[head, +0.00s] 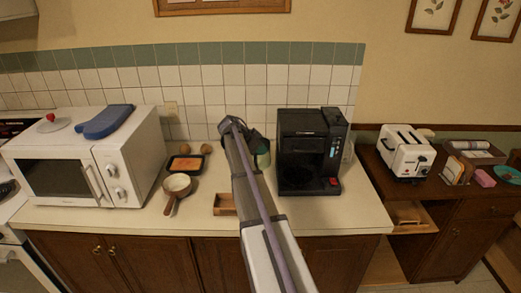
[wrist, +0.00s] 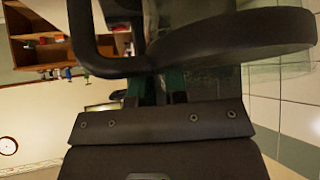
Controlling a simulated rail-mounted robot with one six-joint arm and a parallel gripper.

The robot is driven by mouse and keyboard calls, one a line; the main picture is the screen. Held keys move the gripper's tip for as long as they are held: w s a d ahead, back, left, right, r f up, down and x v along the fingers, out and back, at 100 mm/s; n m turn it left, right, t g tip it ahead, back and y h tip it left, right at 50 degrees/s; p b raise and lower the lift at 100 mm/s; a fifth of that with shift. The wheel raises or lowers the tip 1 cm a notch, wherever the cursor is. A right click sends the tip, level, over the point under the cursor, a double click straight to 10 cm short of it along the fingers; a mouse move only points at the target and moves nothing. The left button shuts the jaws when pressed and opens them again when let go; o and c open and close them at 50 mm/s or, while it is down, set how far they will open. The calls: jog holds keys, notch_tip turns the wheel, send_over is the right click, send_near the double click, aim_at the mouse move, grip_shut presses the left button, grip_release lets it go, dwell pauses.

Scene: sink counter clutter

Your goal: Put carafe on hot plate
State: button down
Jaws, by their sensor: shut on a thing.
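The carafe (head: 262,157) is pale greenish glass with dark parts at its top, left of the coffee maker. In the wrist view its black handle and round black part (wrist: 230,36) fill the top, with clear glass at the right. My gripper (wrist: 160,88) is shut on the carafe; the exact contact is partly hidden. In the head view my arm hides part of the carafe, and I cannot tell whether it touches the counter. The black coffee maker (head: 314,140) stands on the counter to the right. Its hot plate (head: 297,185) lies low in its open front and looks empty.
A small wooden box (head: 225,205), a small pan (head: 178,185) and a dark tray with orange food (head: 185,164) sit left of my arm. A white microwave (head: 85,160) stands farther left. A toaster (head: 406,150) is on the right cabinet.

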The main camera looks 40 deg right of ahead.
jog(key=shift+f+b, duration=1.4)
jog(key=shift+b, duration=0.4)
jog(key=shift+r+p, duration=0.3)
jog(key=shift+r, duration=0.05)
